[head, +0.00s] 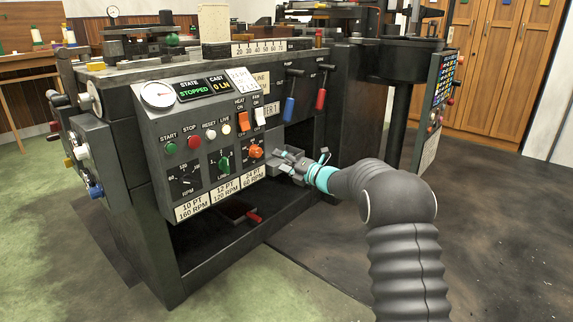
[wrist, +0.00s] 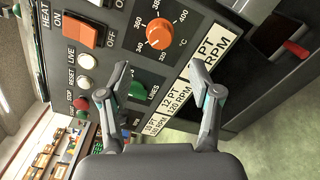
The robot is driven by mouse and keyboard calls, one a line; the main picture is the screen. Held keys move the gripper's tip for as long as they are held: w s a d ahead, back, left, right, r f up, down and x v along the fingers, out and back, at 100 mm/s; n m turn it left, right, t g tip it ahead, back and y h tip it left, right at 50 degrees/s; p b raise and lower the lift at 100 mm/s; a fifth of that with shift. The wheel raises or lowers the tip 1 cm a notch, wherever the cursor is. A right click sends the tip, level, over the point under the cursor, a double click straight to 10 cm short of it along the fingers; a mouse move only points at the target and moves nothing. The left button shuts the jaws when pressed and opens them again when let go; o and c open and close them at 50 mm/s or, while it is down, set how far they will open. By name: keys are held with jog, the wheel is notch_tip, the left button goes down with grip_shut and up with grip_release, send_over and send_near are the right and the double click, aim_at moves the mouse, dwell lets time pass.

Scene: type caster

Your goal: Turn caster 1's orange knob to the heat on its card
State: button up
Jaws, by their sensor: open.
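The orange knob (head: 257,152) is on the lower right of the caster's dark control panel. In the wrist view the knob (wrist: 159,33) is round, with a °C scale from 320 to 400 around it; I cannot tell its pointer's setting. My gripper (head: 271,160) is close to the panel, just right of the knob in the head view. In the wrist view my gripper (wrist: 160,64) is open, its fingers spread wide below the knob, with nothing between them. A white card (head: 241,80) stands at the panel's top right; its writing is too small to read.
The orange heat switch (head: 243,121) and a white fan switch (head: 259,116) sit above the knob. A green knob (head: 224,163) is left of it. Blue (head: 289,109) and red (head: 321,98) levers hang to the right. The floor at right is clear.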

jog(key=shift+v, duration=0.95)
